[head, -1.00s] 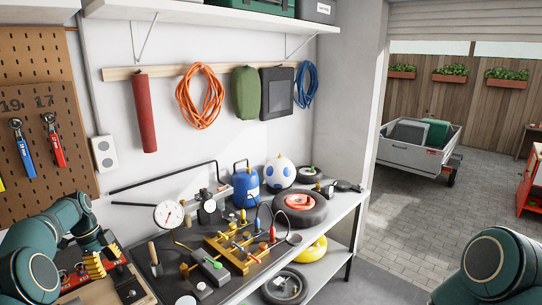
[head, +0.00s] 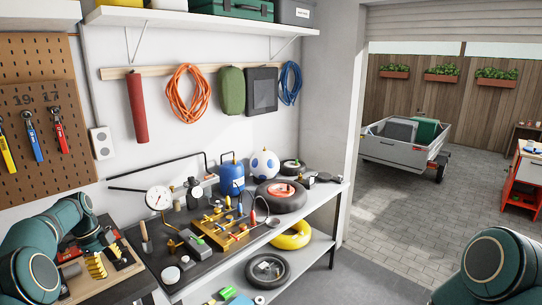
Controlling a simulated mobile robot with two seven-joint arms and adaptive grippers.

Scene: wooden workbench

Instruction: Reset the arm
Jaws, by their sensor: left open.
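My left gripper (head: 109,256) is at the lower left, at the end of my green left arm. It is open, with its fingers over a wooden tray (head: 77,272) that holds small tools and a yellow part. I see nothing held between the fingers, though the arm hides part of the tray. Part of my right arm shows at the lower right; its gripper is out of view.
The bench carries a pressure gauge (head: 158,198), a brass manifold (head: 228,231), a blue gas cylinder (head: 231,177) and a ball (head: 265,165). A lower shelf holds a yellow ring (head: 291,236) and a wheel (head: 267,269).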

